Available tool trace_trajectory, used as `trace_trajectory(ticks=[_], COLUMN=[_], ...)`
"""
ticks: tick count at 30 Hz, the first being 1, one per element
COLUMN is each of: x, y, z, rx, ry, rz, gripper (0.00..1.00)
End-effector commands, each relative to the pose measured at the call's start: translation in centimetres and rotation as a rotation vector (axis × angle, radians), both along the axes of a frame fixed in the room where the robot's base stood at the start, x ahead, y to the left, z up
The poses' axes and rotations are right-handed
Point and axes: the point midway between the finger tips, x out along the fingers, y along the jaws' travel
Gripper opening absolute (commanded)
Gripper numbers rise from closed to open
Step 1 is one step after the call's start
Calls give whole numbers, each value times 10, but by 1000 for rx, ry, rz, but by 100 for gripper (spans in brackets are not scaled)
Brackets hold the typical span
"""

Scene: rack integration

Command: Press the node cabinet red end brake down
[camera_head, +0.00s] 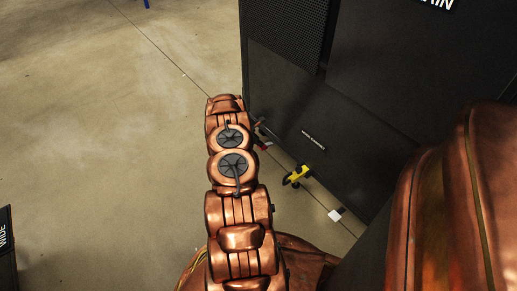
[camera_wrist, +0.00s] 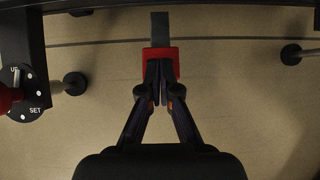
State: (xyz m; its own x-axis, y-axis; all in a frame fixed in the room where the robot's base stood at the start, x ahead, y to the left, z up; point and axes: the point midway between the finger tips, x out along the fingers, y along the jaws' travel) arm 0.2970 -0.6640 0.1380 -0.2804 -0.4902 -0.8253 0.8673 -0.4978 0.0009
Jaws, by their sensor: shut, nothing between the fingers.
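The red end brake (camera_wrist: 174,53) shows in the wrist view as a red piece at the end of a dark grey bar (camera_wrist: 160,28). My gripper (camera_wrist: 160,90) is shut and empty, its fingertips overlapping the red piece in the picture. I cannot tell whether they touch it. In the head view, a small red part (camera_head: 265,146) shows low at the dark node cabinet (camera_head: 325,130), beside my arm. My gripper is mostly hidden there behind my own arm.
A yellow part (camera_head: 297,175) and a white piece (camera_head: 335,215) lie along the cabinet's base. In the wrist view, a round dial marked SET (camera_wrist: 28,95) is at left, with feet (camera_wrist: 75,83) and (camera_wrist: 291,54) either side. Open floor (camera_head: 110,130) lies left.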

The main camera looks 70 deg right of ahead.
Motion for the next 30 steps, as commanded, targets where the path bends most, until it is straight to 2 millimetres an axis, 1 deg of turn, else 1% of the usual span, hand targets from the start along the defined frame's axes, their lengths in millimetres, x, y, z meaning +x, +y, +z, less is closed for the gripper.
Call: trace_trajectory(ticks=[8,22,28,30], x=[0,0,0,2], y=[0,1,1,3], z=[-4,-41,-38,-33], rx=[1,2,1,2], ry=[0,1,0,1], rz=[-1,0,-1,0], gripper=[0,0,0,0])
